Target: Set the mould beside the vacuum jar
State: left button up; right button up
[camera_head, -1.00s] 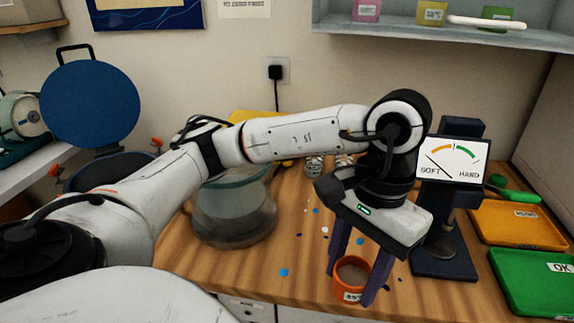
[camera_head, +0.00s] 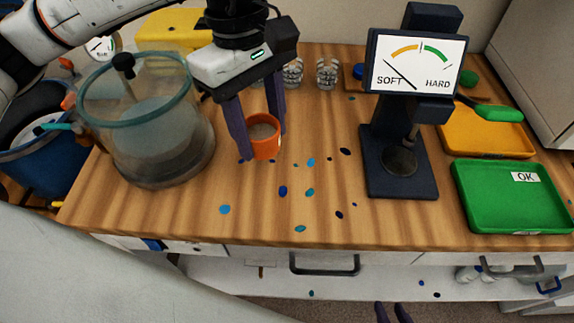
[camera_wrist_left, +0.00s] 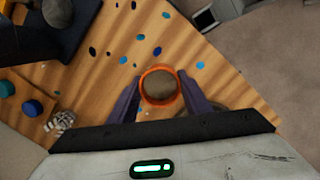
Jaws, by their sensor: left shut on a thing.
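The mould (camera_head: 265,149) is a small orange cup with grey-brown content. My left gripper (camera_head: 260,134) is shut on it, a purple finger on each side, and it is upright. I cannot tell if its base touches the table. It also shows between the fingers in the left wrist view (camera_wrist_left: 159,86). The vacuum jar (camera_head: 150,140), a glass vessel with a teal rim, stands just left of the mould, with a narrow gap between them. My right gripper (camera_head: 393,313) shows only as two purple fingertips, apart and empty, at the bottom edge in the head view.
A hardness gauge (camera_head: 400,165) stands right of centre, with orange (camera_head: 512,145) and green (camera_head: 500,220) trays beyond. Coloured drops dot the wooden table (camera_head: 255,225). A yellow object (camera_head: 165,28) and small clear items (camera_head: 327,74) are behind. The front middle is open.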

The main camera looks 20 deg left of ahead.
aim_at(291, 168)
pick_arm(q)
jog(key=w+d+n+t, duration=0.1)
jog(key=w+d+n, duration=0.25)
jog(key=n, duration=0.75)
notch_tip(291, 168, down, 9)
jog(key=shift+a+r+p, duration=0.1)
jog(key=shift+a+p, duration=0.05)
jog(key=shift+p, duration=0.25)
jog(key=shift+f+b, duration=0.35)
jog(key=o, duration=1.1)
jog(key=shift+r, duration=0.1)
jog(key=shift+w+r+p, duration=0.1)
jog(key=shift+r+p, duration=0.2)
jog(key=shift+r, duration=0.3)
jog(key=r, duration=0.3)
jog(key=a+r, duration=0.1)
jog(key=r, duration=0.3)
jog(key=s+r, duration=0.1)
jog(key=r, duration=0.3)
jog(key=shift+a+b, duration=0.15)
jog(key=shift+b, duration=0.25)
